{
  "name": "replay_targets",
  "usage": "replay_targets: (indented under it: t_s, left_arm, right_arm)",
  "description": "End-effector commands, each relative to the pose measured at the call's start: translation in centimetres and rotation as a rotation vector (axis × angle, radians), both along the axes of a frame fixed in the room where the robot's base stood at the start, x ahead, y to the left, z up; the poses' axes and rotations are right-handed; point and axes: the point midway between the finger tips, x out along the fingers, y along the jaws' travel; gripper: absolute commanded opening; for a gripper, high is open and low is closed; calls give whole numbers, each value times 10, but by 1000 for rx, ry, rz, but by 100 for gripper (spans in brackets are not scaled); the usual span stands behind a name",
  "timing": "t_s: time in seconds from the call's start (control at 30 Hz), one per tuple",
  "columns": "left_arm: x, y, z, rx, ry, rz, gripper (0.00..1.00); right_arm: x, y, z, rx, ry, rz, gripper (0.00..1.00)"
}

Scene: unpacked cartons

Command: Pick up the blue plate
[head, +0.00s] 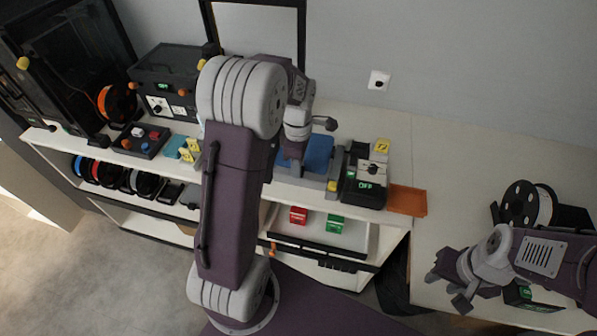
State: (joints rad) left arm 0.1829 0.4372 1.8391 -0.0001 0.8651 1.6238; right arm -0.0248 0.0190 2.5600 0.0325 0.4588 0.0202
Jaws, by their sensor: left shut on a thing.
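The blue plate (319,150) shows in the head view, at the back of the middle counter, left of a small dark machine. My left gripper (292,165) reaches down over the plate's left part and is shut on it. The gripper and my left arm hide the plate's left side. Whether the plate is raised off what is under it, I cannot tell. My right gripper (446,291) is over the right-hand counter, far from the plate, with its fingers apart and empty.
The dark machine (365,180) with a green "OFF" display stands close right of the plate, with an orange tray (407,200) beside it. Red (298,215) and green (335,224) items sit on the shelf below. A black spool (519,204) stands at right.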

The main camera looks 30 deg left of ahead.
Motion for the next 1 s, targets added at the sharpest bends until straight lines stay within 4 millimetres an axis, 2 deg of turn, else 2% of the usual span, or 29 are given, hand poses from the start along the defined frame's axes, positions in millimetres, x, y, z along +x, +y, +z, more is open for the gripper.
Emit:
replay_targets:
  t_s: [0.3, 0.5, 0.67, 1.0]
  left_arm:
    - [20, -72, 44, 0, -6, -6, 0]
    - [28, -104, 64, -1, -2, -2, 0]
    - [30, -113, 70, 0, -1, 0, 0]
    - [29, -112, 70, 0, -1, -19, 0]
  right_arm:
    - [0, 0, -3, 0, 0, 0, 36]
    - [0, 0, -3, 0, 0, 0, 36]
    - [0, 0, -2, 0, 0, 0, 36]
    - [0, 0, -3, 0, 0, 0, 36]
